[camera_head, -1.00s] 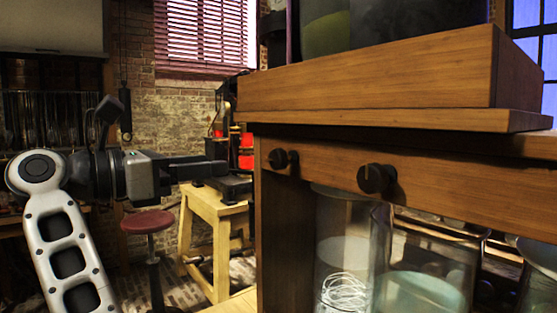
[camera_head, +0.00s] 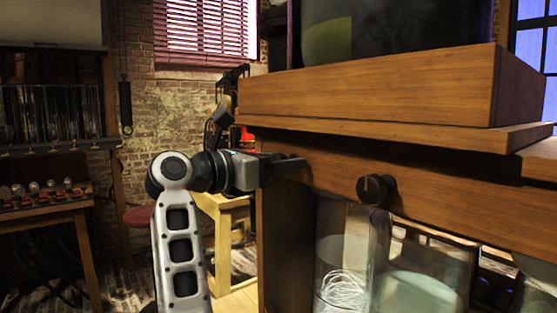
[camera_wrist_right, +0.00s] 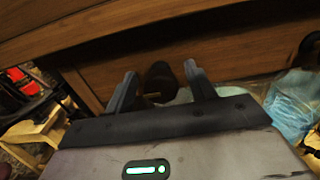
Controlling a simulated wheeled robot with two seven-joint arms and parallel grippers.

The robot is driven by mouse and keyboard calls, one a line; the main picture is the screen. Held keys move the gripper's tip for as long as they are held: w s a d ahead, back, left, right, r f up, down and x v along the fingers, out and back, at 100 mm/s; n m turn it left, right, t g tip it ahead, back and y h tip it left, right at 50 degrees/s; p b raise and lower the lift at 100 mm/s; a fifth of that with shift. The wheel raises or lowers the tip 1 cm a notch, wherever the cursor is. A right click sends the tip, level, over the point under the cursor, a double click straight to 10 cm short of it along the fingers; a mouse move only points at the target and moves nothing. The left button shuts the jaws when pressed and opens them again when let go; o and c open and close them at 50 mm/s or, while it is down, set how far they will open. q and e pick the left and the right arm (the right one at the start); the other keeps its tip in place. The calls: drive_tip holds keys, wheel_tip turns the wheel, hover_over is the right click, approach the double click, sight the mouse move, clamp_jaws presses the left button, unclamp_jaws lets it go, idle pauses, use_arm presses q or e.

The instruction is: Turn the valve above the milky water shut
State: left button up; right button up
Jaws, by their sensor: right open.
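My right gripper (camera_head: 296,165) is at the left end of the wooden front panel, at the left valve knob. In the right wrist view its open fingers (camera_wrist_right: 160,88) stand either side of this dark knob (camera_wrist_right: 160,80), with gaps visible; contact cannot be told. In the head view the gripper mostly hides that knob. A second dark round knob (camera_head: 375,189) is on the panel to the right, clear of the gripper. Below the panel, a glass jar holds a white coil (camera_head: 343,290); to its right is pale, cloudy greenish water (camera_head: 420,292). My left gripper is out of view.
A thick wooden shelf (camera_head: 370,95) juts out above the knobs and carries a dark glass tank (camera_head: 395,30). A wooden stand (camera_head: 230,207) and a red stool (camera_head: 138,215) are behind my arm. Brick wall and shelves fill the left background.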

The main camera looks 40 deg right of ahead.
drive_tip(key=c, duration=1)
drive_tip(key=shift+o, duration=0.2)
